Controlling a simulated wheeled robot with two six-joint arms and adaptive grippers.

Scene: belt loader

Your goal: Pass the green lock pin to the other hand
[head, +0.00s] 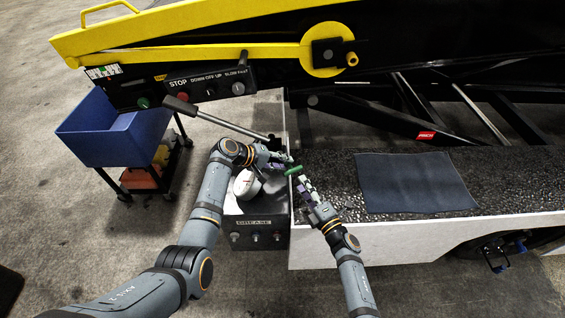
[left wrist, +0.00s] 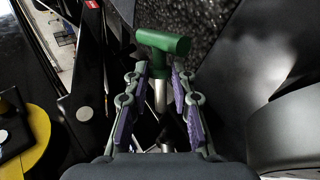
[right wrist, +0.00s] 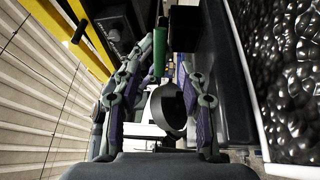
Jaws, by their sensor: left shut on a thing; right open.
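The green lock pin (head: 293,171) has a T-shaped green handle and a steel shaft. My left gripper (head: 286,159) is shut on it; in the left wrist view the pin's handle (left wrist: 163,41) stands beyond the fingertips, and its shaft runs down between the purple-padded fingers (left wrist: 162,80). My right gripper (head: 303,183) is open, just below the pin in the head view. In the right wrist view the green handle (right wrist: 159,50) shows upright near the tips of the open fingers (right wrist: 166,70). I cannot tell whether the right fingers touch it.
The grease box (head: 260,222) stands below the grippers with a white round container (head: 246,184) on it. A dark mat (head: 415,183) lies on the rough black deck to the right. A lever (head: 215,119) and the yellow-edged loader rise behind. A blue bin (head: 113,130) stands left.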

